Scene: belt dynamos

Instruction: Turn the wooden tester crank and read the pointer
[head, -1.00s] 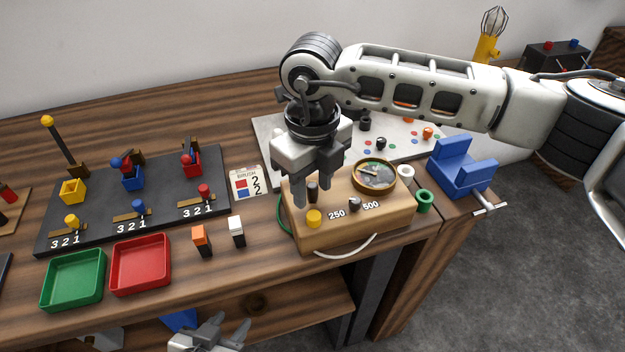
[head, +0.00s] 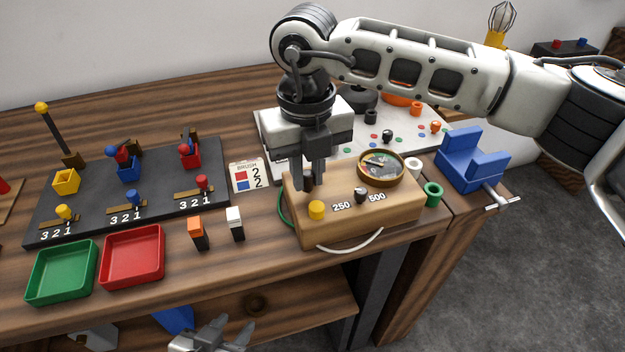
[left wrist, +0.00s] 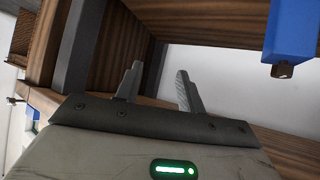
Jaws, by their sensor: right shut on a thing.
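The wooden tester (head: 345,225) sits near the front edge of the bench. It has a round brass-rimmed dial (head: 381,168), a yellow knob (head: 316,210), a small dark selector knob (head: 361,195) between the marks 250 and 500, and a dark crank handle (head: 307,190) at its left. My right gripper (head: 310,183) points down and is shut on the crank handle, which it largely hides. The dial pointer is too small to read exactly. My left gripper (head: 226,328) is open and empty below the bench front; its spread fingers also show in the left wrist view (left wrist: 158,88).
Green (head: 62,273) and red (head: 132,257) trays lie at the front left. An orange-topped block (head: 197,233) and a white-topped block (head: 235,224) stand left of the tester. A blue cradle (head: 472,162) is to its right. A dark board (head: 100,205) fills the left.

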